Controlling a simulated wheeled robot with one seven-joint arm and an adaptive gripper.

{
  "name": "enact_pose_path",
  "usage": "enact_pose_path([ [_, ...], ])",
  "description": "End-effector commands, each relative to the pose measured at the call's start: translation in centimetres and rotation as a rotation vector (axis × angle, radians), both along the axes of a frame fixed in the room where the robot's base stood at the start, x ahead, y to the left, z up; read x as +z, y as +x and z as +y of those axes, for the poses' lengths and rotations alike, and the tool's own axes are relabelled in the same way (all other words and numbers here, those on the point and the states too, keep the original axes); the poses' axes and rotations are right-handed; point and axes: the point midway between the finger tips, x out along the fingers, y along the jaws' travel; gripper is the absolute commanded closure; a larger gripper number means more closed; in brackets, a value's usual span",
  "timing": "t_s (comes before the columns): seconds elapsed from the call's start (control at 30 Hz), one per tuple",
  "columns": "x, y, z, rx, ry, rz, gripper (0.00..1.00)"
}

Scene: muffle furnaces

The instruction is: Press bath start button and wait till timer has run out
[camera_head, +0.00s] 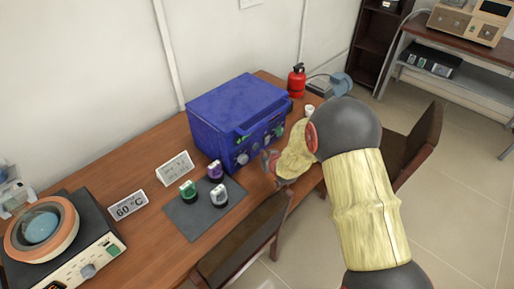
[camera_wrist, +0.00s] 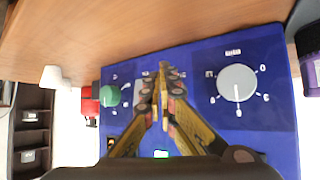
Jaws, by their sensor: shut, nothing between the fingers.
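The bath (camera_head: 15,262) stands at the lower left in the head view. It is a dark box with an orange-rimmed round well holding a light-blue round vessel (camera_head: 41,227). Its pale front panel shows a grey-blue knob (camera_head: 88,271) and a green button (camera_head: 113,250). My gripper (camera_head: 268,158) is far to the right of it, before the blue furnace (camera_head: 235,105). The gripper is shut and empty. In the wrist view my gripper (camera_wrist: 164,78) points at the blue panel, between a grey dial (camera_wrist: 237,83) and a green knob (camera_wrist: 111,96). I cannot tell whether it touches the panel.
Green (camera_head: 187,190), purple (camera_head: 215,170) and white (camera_head: 219,196) capped items stand on a dark mat (camera_head: 190,225). A "60 °C" sign (camera_head: 128,205) and a white card (camera_head: 175,168) stand nearby. Chairs (camera_head: 245,240) line the table's front. A red extinguisher (camera_head: 297,81) stands behind.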

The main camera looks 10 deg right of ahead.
Motion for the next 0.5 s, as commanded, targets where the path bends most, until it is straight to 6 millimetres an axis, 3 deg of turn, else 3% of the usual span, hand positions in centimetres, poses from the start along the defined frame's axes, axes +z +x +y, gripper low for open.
enact_pose_path([
  [0.5,0.1,-3.4,-2.5,0.001,-0.001,-0.001,1.00],
])
